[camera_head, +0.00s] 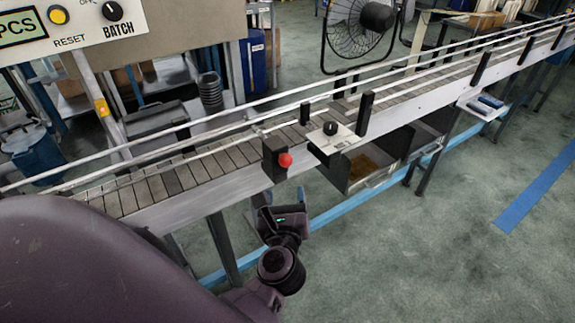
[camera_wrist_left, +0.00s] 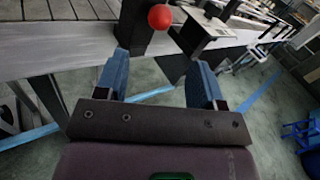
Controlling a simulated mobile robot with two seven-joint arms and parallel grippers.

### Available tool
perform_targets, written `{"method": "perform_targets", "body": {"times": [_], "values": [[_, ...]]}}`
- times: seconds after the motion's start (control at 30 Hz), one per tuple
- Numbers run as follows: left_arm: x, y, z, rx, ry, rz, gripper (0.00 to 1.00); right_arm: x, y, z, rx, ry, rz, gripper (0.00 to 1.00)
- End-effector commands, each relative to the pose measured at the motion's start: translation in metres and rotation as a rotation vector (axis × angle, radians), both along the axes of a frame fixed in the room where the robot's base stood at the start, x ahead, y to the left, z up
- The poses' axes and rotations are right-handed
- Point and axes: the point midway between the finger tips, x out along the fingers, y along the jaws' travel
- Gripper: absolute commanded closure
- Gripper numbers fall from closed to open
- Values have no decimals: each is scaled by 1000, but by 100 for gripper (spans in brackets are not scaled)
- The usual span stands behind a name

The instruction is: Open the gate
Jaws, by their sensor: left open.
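A red ball knob (camera_head: 285,160) sticks out from a dark block (camera_head: 273,155) on the near side rail of the conveyor (camera_head: 165,185). I cannot tell for sure which part is the gate; the block with the red knob may belong to it. My left gripper (camera_head: 282,212) is below the knob, in front of the conveyor, and apart from it. In the left wrist view its two blue fingers (camera_wrist_left: 160,78) are spread with nothing between them. The red knob (camera_wrist_left: 160,17) shows beyond the fingertips, near the top of that view. My right gripper is not in view.
A small plate with a black dial (camera_head: 330,128) sits on the rail right of the knob. An open bin (camera_head: 365,170) hangs below it. A control panel (camera_head: 75,22) stands at upper left. Conveyor legs (camera_head: 224,248) stand left of my gripper; the floor at right is clear.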

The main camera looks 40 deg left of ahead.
Motion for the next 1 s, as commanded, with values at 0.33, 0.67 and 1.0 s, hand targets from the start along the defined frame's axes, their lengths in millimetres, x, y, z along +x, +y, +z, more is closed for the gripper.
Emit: {"method": "perform_targets", "body": {"times": [0.33,0.67,1.0], "values": [[48,31,3,6,-1,-1,38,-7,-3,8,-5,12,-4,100],[77,52,1,5,0,-1,38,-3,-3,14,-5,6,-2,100],[80,54,1,4,1,0,38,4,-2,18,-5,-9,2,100]]}}
